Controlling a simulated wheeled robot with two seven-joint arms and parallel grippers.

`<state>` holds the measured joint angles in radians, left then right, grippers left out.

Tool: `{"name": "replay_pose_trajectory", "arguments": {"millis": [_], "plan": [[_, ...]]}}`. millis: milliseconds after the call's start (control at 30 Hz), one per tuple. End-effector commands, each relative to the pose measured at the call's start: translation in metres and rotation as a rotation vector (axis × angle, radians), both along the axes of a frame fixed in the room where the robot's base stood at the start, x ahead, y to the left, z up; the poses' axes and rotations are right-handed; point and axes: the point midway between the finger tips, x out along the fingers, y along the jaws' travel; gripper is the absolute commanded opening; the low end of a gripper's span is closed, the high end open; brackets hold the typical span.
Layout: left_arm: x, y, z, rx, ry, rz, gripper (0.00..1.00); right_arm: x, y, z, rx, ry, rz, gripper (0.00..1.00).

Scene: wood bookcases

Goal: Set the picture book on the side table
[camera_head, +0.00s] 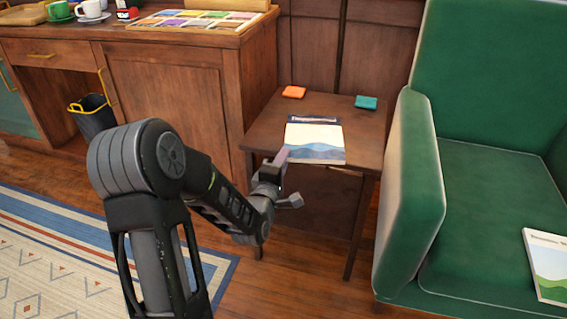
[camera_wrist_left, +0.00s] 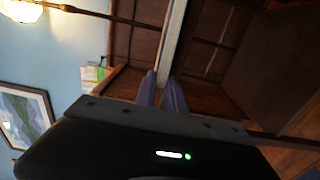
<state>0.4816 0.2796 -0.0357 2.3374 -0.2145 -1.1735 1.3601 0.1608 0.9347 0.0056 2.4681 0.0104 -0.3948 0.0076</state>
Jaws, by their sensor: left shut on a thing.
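A picture book (camera_head: 315,140) with a pale cover, a blue wave pattern and a dark title band lies level over the middle of the wooden side table (camera_head: 262,130). My left gripper (camera_head: 282,160) is shut on its near left edge. In the left wrist view the book (camera_wrist_left: 174,35) shows edge-on as a thin pale strip between my two fingers (camera_wrist_left: 160,90). I cannot tell whether its underside touches the tabletop. My right gripper is not in view.
An orange item (camera_head: 294,92) and a teal item (camera_head: 366,102) lie at the table's back. A green armchair (camera_head: 490,190) stands close on the right with another book (camera_head: 548,262) on its seat. A wooden cabinet (camera_head: 170,100) stands on the left, with a dark bin (camera_head: 92,118) beside it.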

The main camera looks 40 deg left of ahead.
Motion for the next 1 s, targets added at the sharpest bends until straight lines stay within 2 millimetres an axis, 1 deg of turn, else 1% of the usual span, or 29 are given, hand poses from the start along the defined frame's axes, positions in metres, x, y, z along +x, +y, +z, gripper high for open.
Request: {"name": "replay_pose_trajectory", "arguments": {"millis": [33,267,433,467,700,1000], "plan": [[0.0004,0.0000,-0.0027,0.001,-0.003,0.000,0.00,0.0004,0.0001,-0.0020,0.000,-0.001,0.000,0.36],[0.0003,0.0001,-0.0012,0.001,-0.004,0.000,0.00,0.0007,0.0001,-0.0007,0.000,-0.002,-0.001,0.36],[0.0003,0.0001,-0.0056,0.001,-0.004,0.000,0.00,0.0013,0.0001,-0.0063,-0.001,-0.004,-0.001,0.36],[0.0000,0.0000,-0.0054,0.000,-0.001,0.000,0.16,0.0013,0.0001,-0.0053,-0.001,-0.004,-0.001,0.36],[0.0000,-0.0001,-0.0049,0.000,-0.001,0.000,0.36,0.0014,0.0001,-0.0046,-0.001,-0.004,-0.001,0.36],[0.0000,-0.0001,-0.0036,0.000,-0.001,0.000,0.36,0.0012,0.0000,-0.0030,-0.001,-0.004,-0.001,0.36]]}}
